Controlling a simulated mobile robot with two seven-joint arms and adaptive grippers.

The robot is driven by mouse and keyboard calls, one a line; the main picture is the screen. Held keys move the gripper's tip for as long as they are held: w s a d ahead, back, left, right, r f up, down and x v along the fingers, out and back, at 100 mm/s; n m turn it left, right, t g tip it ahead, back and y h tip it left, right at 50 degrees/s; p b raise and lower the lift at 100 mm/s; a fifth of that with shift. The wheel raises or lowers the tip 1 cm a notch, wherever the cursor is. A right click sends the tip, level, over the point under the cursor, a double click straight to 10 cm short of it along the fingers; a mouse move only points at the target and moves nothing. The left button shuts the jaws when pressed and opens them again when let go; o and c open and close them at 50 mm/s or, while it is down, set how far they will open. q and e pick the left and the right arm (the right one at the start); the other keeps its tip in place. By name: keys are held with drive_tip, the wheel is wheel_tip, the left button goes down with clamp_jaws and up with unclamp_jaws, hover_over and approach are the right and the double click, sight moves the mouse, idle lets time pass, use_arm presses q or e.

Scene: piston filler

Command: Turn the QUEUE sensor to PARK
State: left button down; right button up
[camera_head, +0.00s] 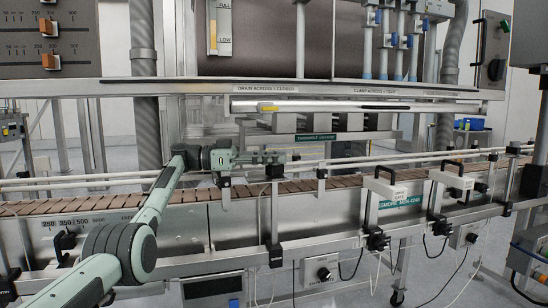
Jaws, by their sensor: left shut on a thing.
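My left arm reaches in from the lower left. Its left gripper (284,157) is over the conveyor's near guide rail, with its fingers pointing right. It is shut on a small dark part at the top of a post clamped to the rail. This looks like the sensor (275,171), but its label is too small to read, so I cannot confirm that it is QUEUE or read a PARK mark. The fingers partly hide it, and its turn angle is unclear. My right gripper is not in view.
The brown slat conveyor (340,182) runs across the middle between metal guide rails. Two white handled boxes (385,188) (452,180) stand on the near side to the right. Filling nozzles (399,45) hang at the back. A control box with a dial (320,271) sits below.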

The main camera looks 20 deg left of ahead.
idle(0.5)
use_arm(q)
drive_tip(key=c, duration=1.1)
unclamp_jaws()
drive_tip(key=shift+c, duration=0.2)
drive_tip(key=shift+f, duration=0.15)
